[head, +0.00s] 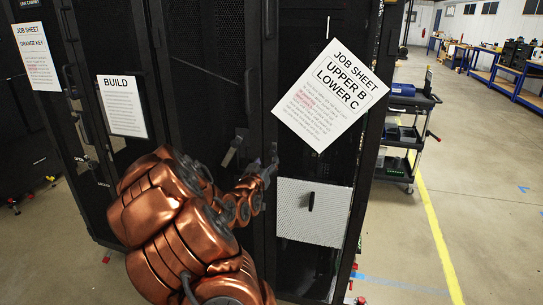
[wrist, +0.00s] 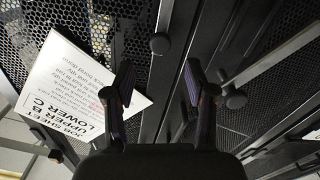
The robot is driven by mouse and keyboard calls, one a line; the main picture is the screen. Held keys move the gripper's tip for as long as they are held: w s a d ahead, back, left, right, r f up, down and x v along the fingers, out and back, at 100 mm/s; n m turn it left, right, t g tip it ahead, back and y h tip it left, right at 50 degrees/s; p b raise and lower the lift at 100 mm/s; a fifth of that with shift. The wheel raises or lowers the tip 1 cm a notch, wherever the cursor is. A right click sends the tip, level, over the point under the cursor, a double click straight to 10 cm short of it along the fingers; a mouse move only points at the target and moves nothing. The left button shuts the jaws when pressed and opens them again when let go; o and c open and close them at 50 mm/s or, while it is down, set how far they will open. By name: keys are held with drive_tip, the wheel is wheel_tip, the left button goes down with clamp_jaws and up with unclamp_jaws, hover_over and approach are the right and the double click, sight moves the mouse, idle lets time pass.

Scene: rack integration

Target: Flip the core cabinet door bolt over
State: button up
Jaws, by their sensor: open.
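The core cabinet's dark mesh doors (head: 205,75) fill the middle of the head view. A dark, slanted lever-like piece (head: 233,150), possibly the bolt, sits beside the door seam. My gripper (head: 270,162) is close to the seam, just right of that piece. In the wrist view my gripper (wrist: 158,84) is open, with nothing visible between its two fingers. A round dark knob (wrist: 160,43) shows beyond the left finger, and another (wrist: 236,99) is right of the right finger. I cannot tell whether either belongs to the bolt, or whether the fingers touch anything.
A tilted job sheet (head: 325,95) hangs on the right door above a pale perforated panel (head: 309,212). More sheets, including BUILD (head: 122,106), hang at left. A black cart (head: 408,135) stands right of the cabinet. The floor further right (head: 490,190) is clear.

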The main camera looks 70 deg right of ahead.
sight(272, 154)
drive_tip(key=shift+w+d+f+p, duration=0.1)
drive_tip(key=shift+d+p, duration=0.2)
drive_tip(key=shift+d, duration=0.8)
drive_tip(key=shift+w+d+r+p, duration=0.15)
drive_tip(key=shift+d+p, duration=0.15)
drive_tip(key=shift+d, duration=0.85)
drive_tip(key=shift+w+d+f+p, duration=0.15)
drive_tip(key=shift+d+p, duration=0.15)
drive_tip(key=shift+d, duration=0.8)
clamp_jaws()
